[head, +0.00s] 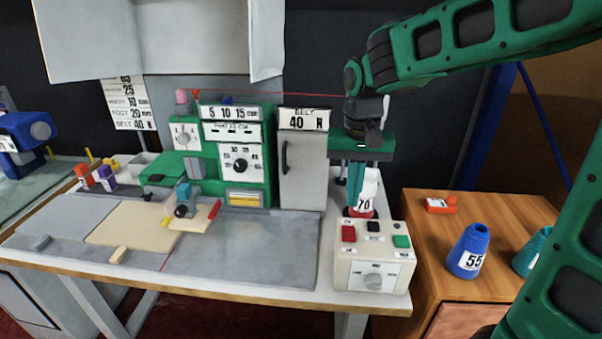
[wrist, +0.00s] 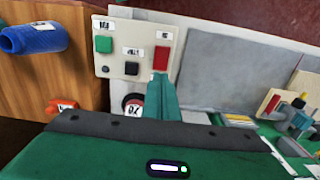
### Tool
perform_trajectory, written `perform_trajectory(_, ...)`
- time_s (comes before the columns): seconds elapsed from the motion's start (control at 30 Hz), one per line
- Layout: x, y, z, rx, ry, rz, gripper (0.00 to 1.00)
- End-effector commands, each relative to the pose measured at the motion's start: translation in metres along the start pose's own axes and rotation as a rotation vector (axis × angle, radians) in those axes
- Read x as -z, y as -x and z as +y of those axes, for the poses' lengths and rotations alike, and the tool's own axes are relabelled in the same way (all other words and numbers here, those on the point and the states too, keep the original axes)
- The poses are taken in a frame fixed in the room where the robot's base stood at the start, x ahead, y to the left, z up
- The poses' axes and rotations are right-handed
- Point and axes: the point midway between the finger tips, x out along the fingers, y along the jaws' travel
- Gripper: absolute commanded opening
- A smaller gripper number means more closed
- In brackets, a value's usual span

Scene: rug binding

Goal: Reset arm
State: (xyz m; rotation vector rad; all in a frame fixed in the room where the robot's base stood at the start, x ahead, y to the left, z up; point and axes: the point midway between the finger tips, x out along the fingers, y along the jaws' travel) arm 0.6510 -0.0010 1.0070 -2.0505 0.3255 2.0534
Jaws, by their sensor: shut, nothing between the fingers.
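My arm (head: 480,45) reaches in from the right over the table's right end, with the wrist bent so that my gripper (head: 353,206) points down. My gripper is shut and empty, its two teal fingers pressed together. In the head view the fingertips are just behind the control box (head: 347,270), beside a red-based cone marked 70 (head: 366,190).
The green sewing machine (head: 185,165) and a grey cabinet marked BELT 40 N (head: 302,170) stand left of my gripper. On the wooden cabinet (head: 425,250) at right are a blue cone marked 55 (head: 469,250) and a teal cone (head: 532,252).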

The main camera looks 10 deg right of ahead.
Motion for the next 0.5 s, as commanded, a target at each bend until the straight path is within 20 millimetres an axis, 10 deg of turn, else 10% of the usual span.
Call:
perform_trajectory(0.27, -0.030, 0.002, 0.092, 0.001, -0.086, 0.003, 0.00)
perform_trajectory(0.5, -0.109, -0.014, 0.196, 0.003, -0.190, -0.001, 0.00)
